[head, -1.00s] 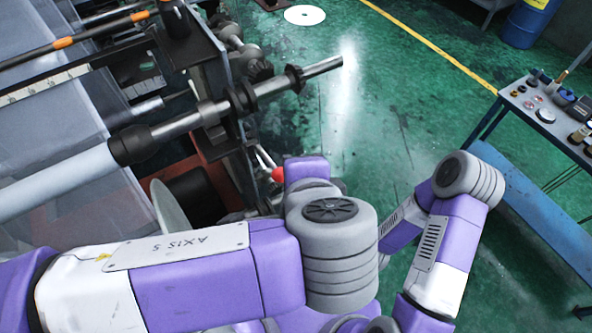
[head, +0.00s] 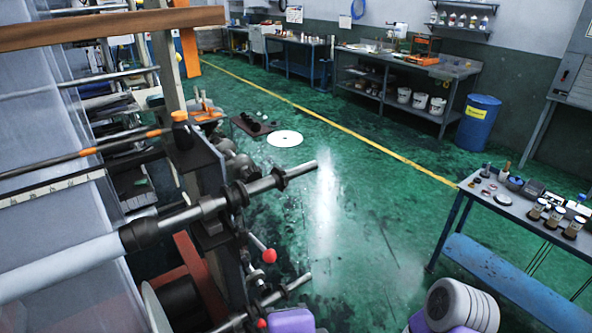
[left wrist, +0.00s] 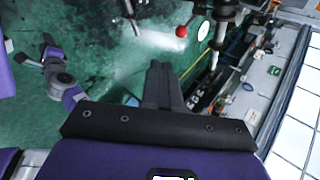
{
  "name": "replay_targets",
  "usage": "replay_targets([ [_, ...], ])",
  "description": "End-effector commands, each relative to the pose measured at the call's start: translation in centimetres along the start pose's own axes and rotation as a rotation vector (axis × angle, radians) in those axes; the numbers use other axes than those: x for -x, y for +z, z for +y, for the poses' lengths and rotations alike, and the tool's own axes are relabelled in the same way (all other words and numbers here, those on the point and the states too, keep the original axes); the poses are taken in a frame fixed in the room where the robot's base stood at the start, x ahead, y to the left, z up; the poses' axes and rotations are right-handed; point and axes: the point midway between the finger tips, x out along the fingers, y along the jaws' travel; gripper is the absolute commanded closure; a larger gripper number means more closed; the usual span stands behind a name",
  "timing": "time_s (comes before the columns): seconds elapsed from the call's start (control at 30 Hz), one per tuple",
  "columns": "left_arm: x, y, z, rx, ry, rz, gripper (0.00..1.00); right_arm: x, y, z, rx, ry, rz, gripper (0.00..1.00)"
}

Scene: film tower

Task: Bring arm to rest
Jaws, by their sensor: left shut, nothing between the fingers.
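My left gripper (left wrist: 163,85) shows in the left wrist view, its dark fingers together with nothing between them, over the green floor beside the film machine. In the head view only a purple piece of my left arm (head: 291,321) shows at the bottom edge, close to the machine's lower roller. A grey ribbed joint of my right arm (head: 460,306) shows at the bottom right. The left wrist view also shows a purple and grey arm of mine (left wrist: 62,78) at its left.
The film machine (head: 215,195) stands at the left, with a roller shaft (head: 265,186) and a red-knobbed lever (head: 269,256) jutting out. A blue-legged table (head: 490,215) with small items is at the right. A blue barrel (head: 478,125) stands farther back. Green floor between is open.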

Motion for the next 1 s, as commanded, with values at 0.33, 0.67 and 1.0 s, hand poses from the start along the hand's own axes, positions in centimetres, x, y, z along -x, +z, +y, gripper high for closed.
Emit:
replay_targets([
  [0.33, -10.6, -3.9, 5.5, 0.044, 0.347, 0.044, 1.00, 0.0, -0.1, 0.0, 0.001, 0.000, 0.002, 0.57],
  [0.67, -24.0, -5.8, 17.9, 0.454, 0.895, 0.066, 1.00, 0.0, 0.0, 0.0, 0.000, 0.000, 0.001, 0.57],
  [1.0, -34.9, -1.3, 31.8, 1.310, 1.120, -0.166, 1.00, 0.0, 0.0, 0.0, 0.000, 0.000, 0.000, 0.57],
])
